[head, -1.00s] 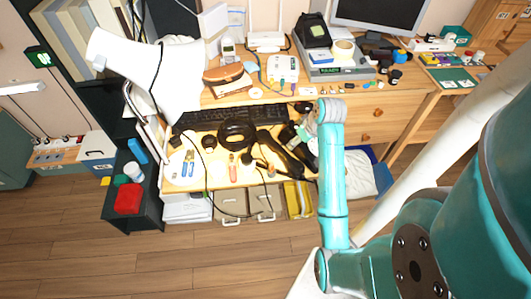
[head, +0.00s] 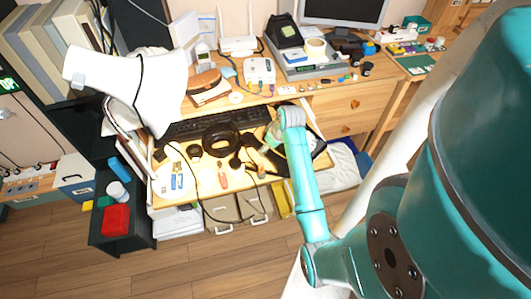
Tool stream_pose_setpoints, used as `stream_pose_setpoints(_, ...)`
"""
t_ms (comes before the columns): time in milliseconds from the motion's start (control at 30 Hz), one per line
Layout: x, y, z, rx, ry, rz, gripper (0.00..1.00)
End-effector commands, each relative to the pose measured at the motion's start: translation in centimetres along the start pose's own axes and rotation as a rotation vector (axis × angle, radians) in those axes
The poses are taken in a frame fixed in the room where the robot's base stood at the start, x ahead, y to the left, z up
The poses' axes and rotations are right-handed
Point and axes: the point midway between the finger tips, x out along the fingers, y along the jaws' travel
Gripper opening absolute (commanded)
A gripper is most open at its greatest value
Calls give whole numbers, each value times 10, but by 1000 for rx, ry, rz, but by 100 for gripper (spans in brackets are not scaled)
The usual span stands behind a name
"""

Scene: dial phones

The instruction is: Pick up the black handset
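A black ring-shaped object (head: 221,139), a black keyboard (head: 190,127) and several small tools lie on the shelf left of my gripper. Black cords hang over its front edge. A white lamp (head: 125,85) stands at the left. The upper desktop holds several devices.

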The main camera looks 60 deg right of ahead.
Motion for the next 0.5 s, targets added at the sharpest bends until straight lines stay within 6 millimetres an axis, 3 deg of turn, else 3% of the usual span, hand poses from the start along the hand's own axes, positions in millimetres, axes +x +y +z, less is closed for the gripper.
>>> stream_pose_setpoints(233,34,0,-1,-1,-1,-1,62)
stream_pose_setpoints(500,40,0,-1,0,0,0,62)
